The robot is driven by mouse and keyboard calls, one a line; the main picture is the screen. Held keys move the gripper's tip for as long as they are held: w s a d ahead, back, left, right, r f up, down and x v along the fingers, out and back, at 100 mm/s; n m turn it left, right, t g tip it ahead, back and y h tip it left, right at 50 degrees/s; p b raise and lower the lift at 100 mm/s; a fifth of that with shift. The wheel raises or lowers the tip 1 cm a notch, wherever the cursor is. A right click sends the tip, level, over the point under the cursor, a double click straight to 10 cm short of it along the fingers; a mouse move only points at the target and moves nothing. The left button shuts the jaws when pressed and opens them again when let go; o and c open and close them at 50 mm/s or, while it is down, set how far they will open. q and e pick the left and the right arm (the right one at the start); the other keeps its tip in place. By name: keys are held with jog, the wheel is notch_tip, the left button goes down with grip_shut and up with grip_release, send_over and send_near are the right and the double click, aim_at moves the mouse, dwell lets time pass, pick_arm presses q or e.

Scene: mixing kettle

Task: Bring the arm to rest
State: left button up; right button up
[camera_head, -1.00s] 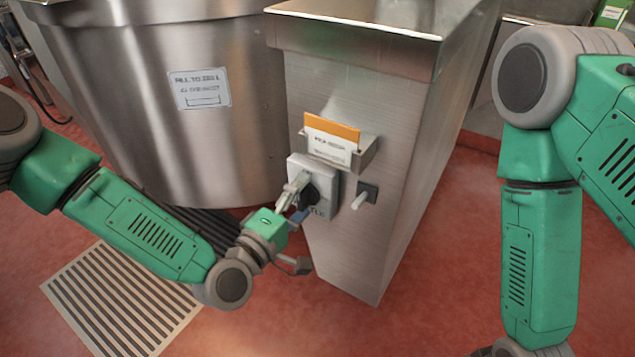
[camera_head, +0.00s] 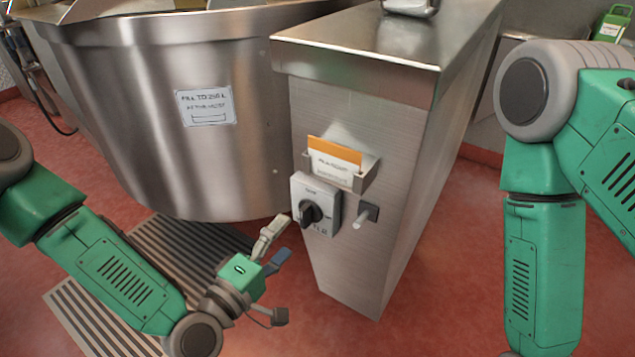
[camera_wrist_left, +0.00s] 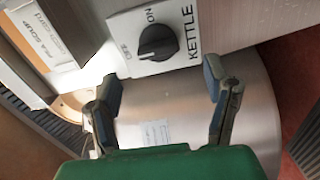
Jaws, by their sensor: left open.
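My left gripper (camera_head: 279,247) is open and empty, low and to the left of the kettle switch (camera_head: 315,205), apart from it. The switch is a light plate with a black rotary knob on the front of the steel cabinet (camera_head: 350,240). In the left wrist view the open fingers of my left gripper (camera_wrist_left: 160,88) stand apart, with the black knob (camera_wrist_left: 157,43) and the word KETTLE beyond them. My right arm hangs down at the right of the head view. Its gripper is out of the picture.
The large steel kettle (camera_head: 165,120) with a fill label stands left of the cabinet. A card holder (camera_head: 335,165) and a small lever (camera_head: 364,216) stick out from the cabinet. Floor grates (camera_head: 95,320) lie below. Red floor is open between the cabinet and my right arm.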

pick_arm(q)
jog(key=s+a+f+m+g+y+p, duration=0.25)
jog(key=s+a+f+m+g, duration=0.2)
jog(key=s, duration=0.25)
jog(key=s+a+f+m+g+y+p, duration=0.2)
jog(key=s+a+f+m+g+p, duration=0.15)
jog(key=s+f, duration=0.3)
jog(key=s+a+r+m+g+y+p, duration=0.1)
jog(key=s+a+g+y, duration=0.2)
jog(key=s+a, duration=0.3)
jog(key=s+a+m+g+y+p, duration=0.1)
jog(key=s+a, duration=0.4)
jog(key=a, duration=0.5)
jog(key=shift+s+a+r+m+g+y, duration=0.15)
jog(key=shift+s+r+m+g+y, duration=0.3)
jog(key=shift+g+y, duration=0.65)
jog(key=shift+w+f, duration=0.15)
jog(key=shift+w, duration=0.05)
